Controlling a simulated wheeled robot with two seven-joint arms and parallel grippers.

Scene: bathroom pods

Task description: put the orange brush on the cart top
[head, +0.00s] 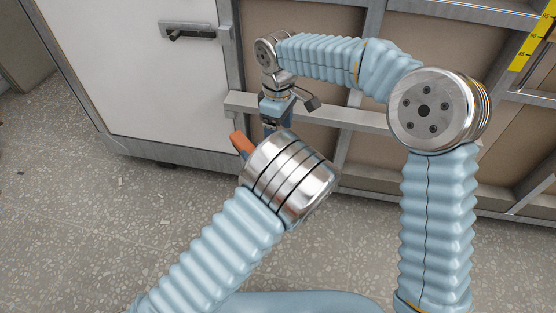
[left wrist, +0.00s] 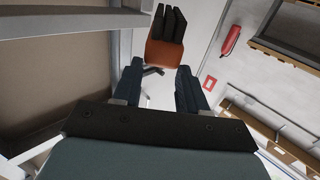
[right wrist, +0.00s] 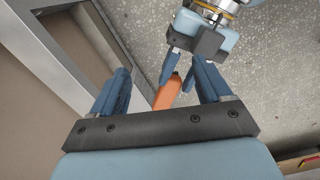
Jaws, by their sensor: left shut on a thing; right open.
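The orange brush (head: 242,143) shows in the head view as a short orange piece past my left wrist. In the left wrist view its orange body with black bristles (left wrist: 165,52) stands beyond the fingers. My left gripper (left wrist: 161,88) is shut on the brush; in the head view its wrist mostly hides it. In the right wrist view the left gripper (right wrist: 180,70) comes in from the top, with the brush (right wrist: 168,93) at its fingers. My right gripper (head: 270,126) is open and points down close to the brush; its fingers (right wrist: 165,88) are apart and empty. I cannot make out a cart top.
A white panel door (head: 140,75) with a dark handle stands at the back left. A grey metal frame with brown panels (head: 290,30) stands behind my arms. Speckled floor (head: 90,230) is clear at the left. A red extinguisher (left wrist: 230,40) hangs on a far wall.

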